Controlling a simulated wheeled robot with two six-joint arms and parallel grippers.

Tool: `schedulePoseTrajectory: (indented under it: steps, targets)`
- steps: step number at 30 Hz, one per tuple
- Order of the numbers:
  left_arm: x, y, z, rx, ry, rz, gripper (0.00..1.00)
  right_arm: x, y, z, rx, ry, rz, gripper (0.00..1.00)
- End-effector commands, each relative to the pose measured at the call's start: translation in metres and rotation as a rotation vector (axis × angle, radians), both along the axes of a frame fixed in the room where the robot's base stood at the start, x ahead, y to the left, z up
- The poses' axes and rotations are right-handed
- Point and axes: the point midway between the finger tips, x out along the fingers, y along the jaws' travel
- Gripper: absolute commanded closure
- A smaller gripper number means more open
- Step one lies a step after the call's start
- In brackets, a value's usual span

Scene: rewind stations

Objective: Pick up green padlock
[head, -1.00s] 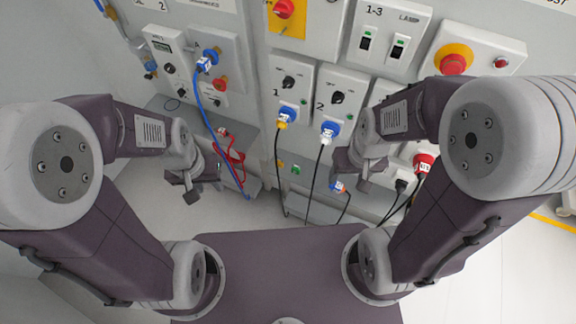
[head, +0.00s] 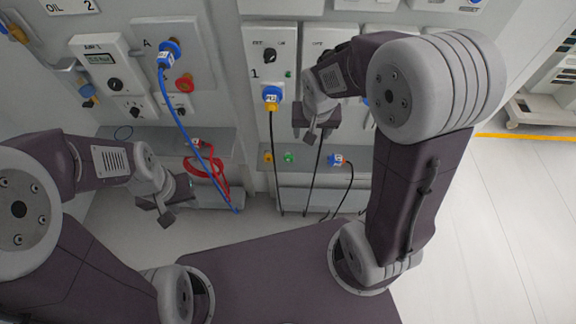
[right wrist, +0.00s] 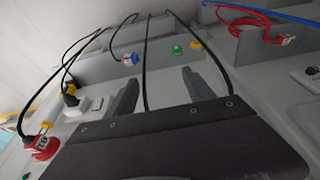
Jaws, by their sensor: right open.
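A small green item that looks like the green padlock (head: 288,157) sits on the low grey ledge in the head view, beside a yellow one. It also shows in the right wrist view (right wrist: 177,50), beyond the fingertips and slightly right of them. My right gripper (head: 309,133) is above and to the right of it in the head view. In the right wrist view its two fingers (right wrist: 158,90) stand apart with nothing between them. My left gripper (head: 160,212) hangs over the floor at left, away from the padlock; its finger gap is unclear.
A yellow item (head: 268,157) sits close left of the green one. A blue-and-white plug (head: 336,160) is to its right. Black cables (head: 273,185) hang in front of the ledge. A red cable (head: 222,180) and blue cable (head: 178,115) are at left.

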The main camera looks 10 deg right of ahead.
Motion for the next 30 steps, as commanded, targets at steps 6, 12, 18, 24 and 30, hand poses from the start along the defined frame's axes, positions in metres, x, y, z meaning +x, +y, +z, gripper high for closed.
schedulePoseTrajectory:
  steps: [6,12,18,24,30]
  targets:
    - [0.0,0.0,-0.099,0.0,0.0,0.0,0.64,0.045,0.008,-0.091,-0.015,-0.059,-0.031,0.38]
    - [0.0,0.001,-0.2,0.0,0.001,0.0,0.64,0.085,0.022,-0.191,-0.032,-0.104,-0.029,0.38]
    - [0.0,0.001,-0.236,0.0,0.0,0.0,0.64,0.1,0.032,-0.231,-0.04,-0.114,-0.012,0.38]
    - [0.0,0.001,-0.233,0.0,0.0,0.0,0.64,0.102,0.033,-0.23,-0.041,-0.115,-0.01,0.38]
    - [0.0,0.001,-0.246,0.0,0.0,0.0,0.64,0.11,0.031,-0.257,-0.041,-0.112,-0.01,0.38]
